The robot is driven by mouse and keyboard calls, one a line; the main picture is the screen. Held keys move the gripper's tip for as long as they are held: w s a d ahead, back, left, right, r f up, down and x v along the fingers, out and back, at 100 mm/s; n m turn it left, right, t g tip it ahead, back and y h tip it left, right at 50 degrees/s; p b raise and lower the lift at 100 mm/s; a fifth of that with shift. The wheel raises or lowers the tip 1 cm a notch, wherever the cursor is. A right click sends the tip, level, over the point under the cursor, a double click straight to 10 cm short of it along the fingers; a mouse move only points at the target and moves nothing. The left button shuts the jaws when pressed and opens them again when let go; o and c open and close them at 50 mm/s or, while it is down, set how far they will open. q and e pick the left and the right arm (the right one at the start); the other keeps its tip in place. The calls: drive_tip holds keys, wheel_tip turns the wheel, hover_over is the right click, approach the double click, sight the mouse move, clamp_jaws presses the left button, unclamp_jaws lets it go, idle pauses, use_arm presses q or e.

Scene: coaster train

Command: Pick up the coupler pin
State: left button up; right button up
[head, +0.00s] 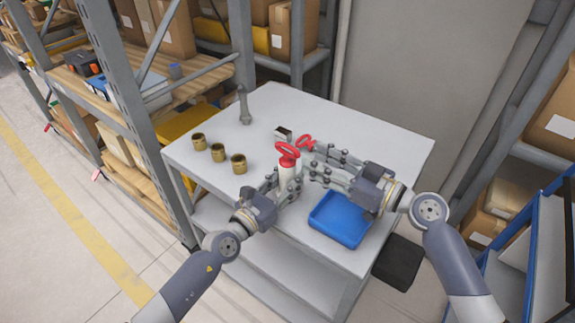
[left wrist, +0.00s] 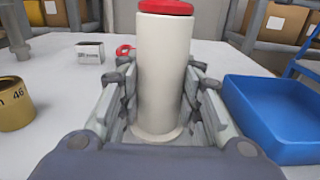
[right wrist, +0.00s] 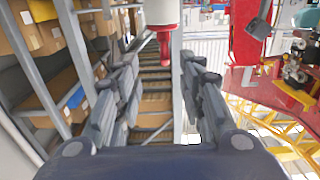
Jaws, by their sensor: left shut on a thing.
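My left gripper (head: 286,183) is shut on an upright white cylinder (head: 289,172) with a red top. In the left wrist view the cylinder (left wrist: 162,72) stands between the fingers. No part is clearly labelled as the coupler pin. My right gripper (head: 314,164) is open just right of the cylinder. In the right wrist view, a white cylinder with a red stem (right wrist: 163,45) shows beyond the open fingers.
A grey worktop (head: 203,173) carries several brass cups (head: 218,153) at left, a small white box (head: 283,134) at the back, and a blue tray (head: 341,220) at front right. A grey post (head: 244,105) stands at the back left. Shelving (head: 160,60) borders the left side.

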sight(275, 143)
drive_tip(key=x, duration=0.8)
drive_tip(key=shift+a+f, duration=0.2)
drive_tip(key=shift+a, duration=0.25)
drive_tip(key=shift+r, duration=0.1)
clamp_jaws()
